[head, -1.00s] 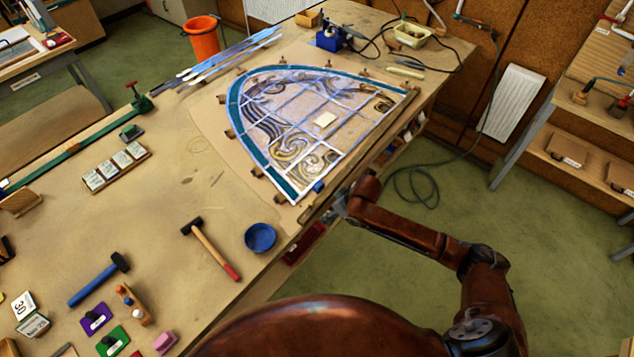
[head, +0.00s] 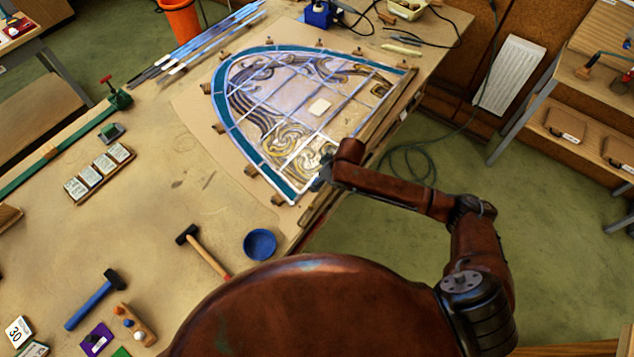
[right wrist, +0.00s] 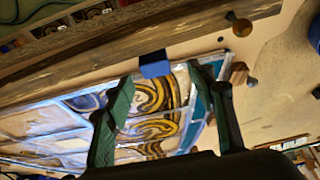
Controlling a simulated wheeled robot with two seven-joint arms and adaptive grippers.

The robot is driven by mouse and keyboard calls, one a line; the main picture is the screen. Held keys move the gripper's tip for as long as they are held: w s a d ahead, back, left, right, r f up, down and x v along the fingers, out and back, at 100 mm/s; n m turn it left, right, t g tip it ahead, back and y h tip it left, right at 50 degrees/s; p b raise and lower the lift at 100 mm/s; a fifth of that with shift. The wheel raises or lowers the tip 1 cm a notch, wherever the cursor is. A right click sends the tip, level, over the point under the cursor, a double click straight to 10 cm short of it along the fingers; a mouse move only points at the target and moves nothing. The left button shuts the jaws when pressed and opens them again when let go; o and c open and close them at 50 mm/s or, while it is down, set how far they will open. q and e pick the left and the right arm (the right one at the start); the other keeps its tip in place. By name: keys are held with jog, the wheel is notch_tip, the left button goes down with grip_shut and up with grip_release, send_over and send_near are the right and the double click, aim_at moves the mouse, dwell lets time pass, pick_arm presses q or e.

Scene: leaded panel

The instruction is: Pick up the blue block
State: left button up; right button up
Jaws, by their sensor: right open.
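The blue block (right wrist: 155,64) shows in the right wrist view at the edge of the leaded panel (right wrist: 150,131), beside a wooden strip. My right gripper (right wrist: 160,88) is open, its two green fingers spread over the panel, with the block just beyond and between their tips. Nothing is between the fingers. In the head view the right gripper (head: 321,179) is at the near right corner of the panel (head: 283,184), and the block cannot be made out there. My left gripper is not in view.
A blue bowl (head: 260,244) and a wooden-handled hammer (head: 206,252) lie on the bench near the panel. Small wooden blocks (right wrist: 240,73) stand around the panel's edge. The bench's middle left is largely clear.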

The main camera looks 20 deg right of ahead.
jog(key=x, duration=0.4)
jog(key=shift+w+d+p, duration=0.2)
jog(key=shift+d+p, duration=0.15)
jog(key=shift+a+f, duration=0.1)
jog(key=shift+f, duration=0.55)
jog(key=c, duration=0.7)
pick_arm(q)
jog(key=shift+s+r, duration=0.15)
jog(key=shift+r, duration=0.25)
pick_arm(e)
jog(key=c, duration=0.3)
